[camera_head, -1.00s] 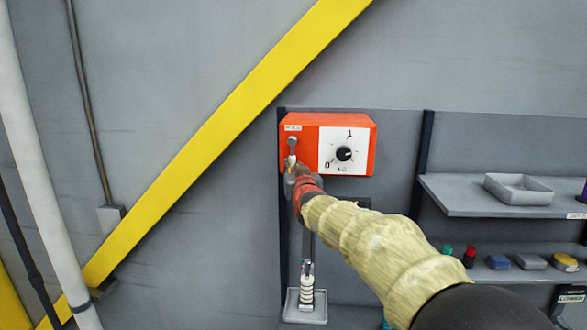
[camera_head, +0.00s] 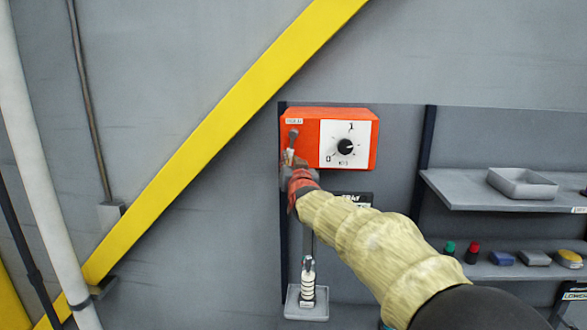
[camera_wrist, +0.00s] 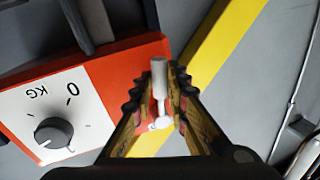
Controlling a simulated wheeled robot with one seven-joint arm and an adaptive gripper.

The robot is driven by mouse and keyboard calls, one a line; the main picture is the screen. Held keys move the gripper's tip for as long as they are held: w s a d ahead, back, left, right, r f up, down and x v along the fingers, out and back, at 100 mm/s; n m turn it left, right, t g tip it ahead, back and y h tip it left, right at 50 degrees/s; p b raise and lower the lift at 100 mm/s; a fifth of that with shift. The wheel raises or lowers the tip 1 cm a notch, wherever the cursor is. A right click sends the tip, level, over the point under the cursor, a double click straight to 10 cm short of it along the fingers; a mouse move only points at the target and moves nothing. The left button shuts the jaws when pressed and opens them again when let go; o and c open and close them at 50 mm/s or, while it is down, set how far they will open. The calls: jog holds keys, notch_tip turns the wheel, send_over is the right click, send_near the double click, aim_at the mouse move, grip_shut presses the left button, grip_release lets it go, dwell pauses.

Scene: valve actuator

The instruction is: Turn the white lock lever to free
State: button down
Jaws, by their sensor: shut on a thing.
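The orange box (camera_head: 301,115) on the wall carries a white dial panel with a black knob (camera_head: 345,146). The white lock lever (camera_head: 290,153) is on the box's left part, hanging down from its mount and partly hidden by my gripper. In the wrist view the lever (camera_wrist: 159,77) stands between the two dark, ridged fingers, its round base visible below. My gripper (camera_wrist: 158,84) is shut on the lever's handle; it also shows at the box's lower left in the head view (camera_head: 290,163).
A white ribbed handle (camera_head: 307,287) stands on a small grey plate below. To the right, a shelf holds a grey tray (camera_head: 521,183), and a lower shelf holds several small coloured items. A yellow diagonal beam (camera_head: 205,140) crosses the wall at left.

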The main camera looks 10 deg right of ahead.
jog(key=shift+w+a+r+m+t+h+b, duration=0.35)
jog(key=shift+a+m+b, duration=0.55)
jog(key=shift+m, duration=0.75)
jog(key=shift+w+a+r+m+t+h+b, duration=0.25)
jog(key=shift+a+r+m+h+b, duration=0.35)
jog(key=shift+m+b, duration=0.8)
jog(key=shift+w+a+r+m+t+h+b, duration=0.3)
jog(key=shift+a+m+b, duration=0.5)
jog(key=shift+m, duration=1.15)
jog(key=shift+s+a+r, duration=0.1)
jog(key=c, duration=1.8)
grip_release()
jog(key=shift+o, duration=0.3)
